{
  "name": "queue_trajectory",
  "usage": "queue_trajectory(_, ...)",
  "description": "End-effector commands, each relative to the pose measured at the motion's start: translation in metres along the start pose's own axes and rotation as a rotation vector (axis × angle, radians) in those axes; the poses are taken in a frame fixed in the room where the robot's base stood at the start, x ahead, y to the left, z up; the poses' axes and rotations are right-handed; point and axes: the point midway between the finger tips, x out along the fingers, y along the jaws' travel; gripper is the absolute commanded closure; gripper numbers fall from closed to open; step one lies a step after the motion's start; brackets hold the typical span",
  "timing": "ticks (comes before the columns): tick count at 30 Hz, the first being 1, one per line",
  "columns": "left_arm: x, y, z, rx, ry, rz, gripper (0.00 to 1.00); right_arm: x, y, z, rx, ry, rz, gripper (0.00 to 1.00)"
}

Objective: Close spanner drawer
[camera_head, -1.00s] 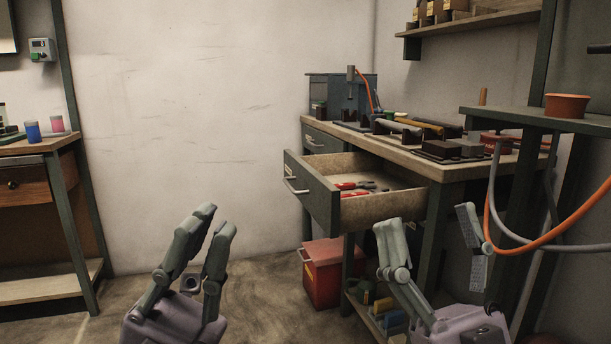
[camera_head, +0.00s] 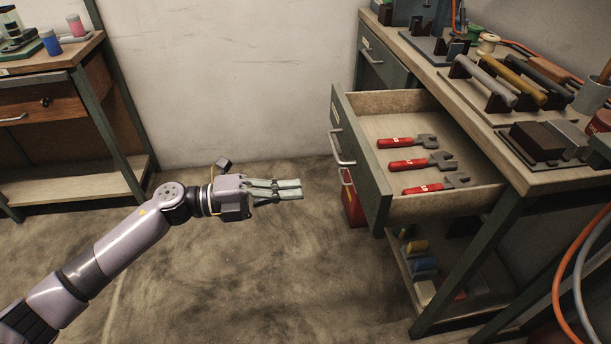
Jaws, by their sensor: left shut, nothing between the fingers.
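The spanner drawer (camera_head: 362,165) is pulled well out of the workbench on the right. Several things lie in it, among them three red-handled spanners: a far one (camera_head: 407,141), a middle one (camera_head: 421,162) and a near one (camera_head: 436,184). A metal bar handle (camera_head: 341,148) is on its dark green front. My left gripper (camera_head: 299,189) is shut and empty, its fingers pointing right at the drawer front. It is left of the front, apart from it, and looks lower than the handle. My right gripper is out of view.
A closed drawer (camera_head: 383,62) is farther back. A red bin (camera_head: 352,203) stands under the open drawer. Hoses (camera_head: 573,262) hang at right. The floor around my arm is clear.

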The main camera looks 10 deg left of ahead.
Motion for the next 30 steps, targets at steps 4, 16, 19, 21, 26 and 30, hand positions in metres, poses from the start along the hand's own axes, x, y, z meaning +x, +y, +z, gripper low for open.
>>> queue_trajectory(4,0.033,-0.002,-0.001,0.004,0.004,-0.007,1.00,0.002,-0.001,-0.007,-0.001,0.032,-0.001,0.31)
queue_trajectory(16,0.107,-0.002,0.000,0.002,0.002,-0.005,1.00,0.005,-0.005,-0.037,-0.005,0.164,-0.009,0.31)
queue_trajectory(19,0.116,-0.002,0.000,0.003,0.000,-0.004,1.00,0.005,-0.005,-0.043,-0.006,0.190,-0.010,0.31)
queue_trajectory(21,0.119,-0.002,0.000,0.002,0.001,-0.004,1.00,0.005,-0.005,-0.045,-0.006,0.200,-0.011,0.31)
queue_trajectory(26,0.121,-0.002,0.000,0.001,0.000,-0.003,1.00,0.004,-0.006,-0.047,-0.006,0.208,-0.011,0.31)
queue_trajectory(30,0.121,-0.002,0.000,0.001,0.000,-0.003,1.00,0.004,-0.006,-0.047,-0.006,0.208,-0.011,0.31)
